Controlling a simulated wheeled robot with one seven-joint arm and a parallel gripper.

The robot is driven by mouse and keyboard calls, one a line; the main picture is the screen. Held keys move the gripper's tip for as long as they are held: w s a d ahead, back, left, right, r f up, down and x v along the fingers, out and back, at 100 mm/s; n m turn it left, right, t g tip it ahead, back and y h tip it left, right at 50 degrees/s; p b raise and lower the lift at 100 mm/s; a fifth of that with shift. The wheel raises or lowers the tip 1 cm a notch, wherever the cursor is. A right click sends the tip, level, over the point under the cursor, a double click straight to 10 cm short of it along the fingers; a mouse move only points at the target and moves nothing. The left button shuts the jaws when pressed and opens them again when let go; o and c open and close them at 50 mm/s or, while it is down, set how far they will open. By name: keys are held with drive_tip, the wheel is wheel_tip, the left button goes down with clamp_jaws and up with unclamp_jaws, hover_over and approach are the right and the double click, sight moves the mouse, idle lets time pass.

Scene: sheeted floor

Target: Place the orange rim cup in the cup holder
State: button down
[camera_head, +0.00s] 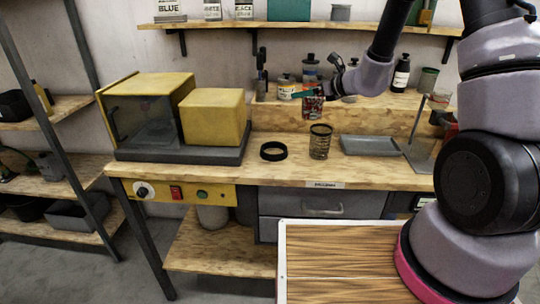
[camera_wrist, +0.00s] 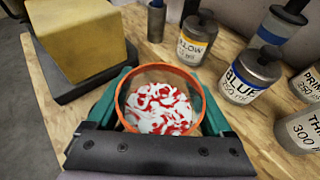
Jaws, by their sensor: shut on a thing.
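The orange rim cup (camera_wrist: 160,108) is between the two green fingers of my gripper (camera_wrist: 163,88) in the wrist view. Its open top faces the camera and shows red and white contents. In the head view the cup (camera_head: 313,107) is small and held upright above the workbench, with my gripper (camera_head: 308,92) at its upper part. Below it on the bench stands a dark mesh cylinder (camera_head: 320,142), with a black ring (camera_head: 273,151) lying to its left. I cannot tell for sure which of these is the cup holder.
A yellow machine (camera_head: 213,117) stands on the bench at left, and a grey tray (camera_head: 369,145) lies at right. Bottles, among them a yellow-labelled one (camera_wrist: 196,38) and a blue-labelled one (camera_wrist: 248,76), line the raised back ledge. The bench's front middle is fairly clear.

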drive_tip(key=s+a+f+n+g+y, duration=0.2)
drive_tip(key=s+a+n+g+y, duration=0.15)
drive_tip(key=a, duration=0.85)
drive_tip(key=shift+n+h, duration=0.25)
drive_tip(key=shift+h, duration=0.1)
drive_tip(key=shift+s+a+f, duration=0.15)
drive_tip(key=shift+s+f, duration=0.05)
drive_tip(key=shift+f, duration=1.5)
drive_tip(key=shift+s+a+f, duration=0.2)
drive_tip(key=shift+f, duration=1.45)
drive_tip(key=shift+s+a+f, duration=0.15)
drive_tip(key=shift+s+f, duration=0.05)
drive_tip(key=shift+f, duration=1.5)
drive_tip(key=shift+f, duration=0.2)
unclamp_jaws()
drive_tip(key=shift+g, duration=0.25)
drive_tip(key=shift+r, duration=0.15)
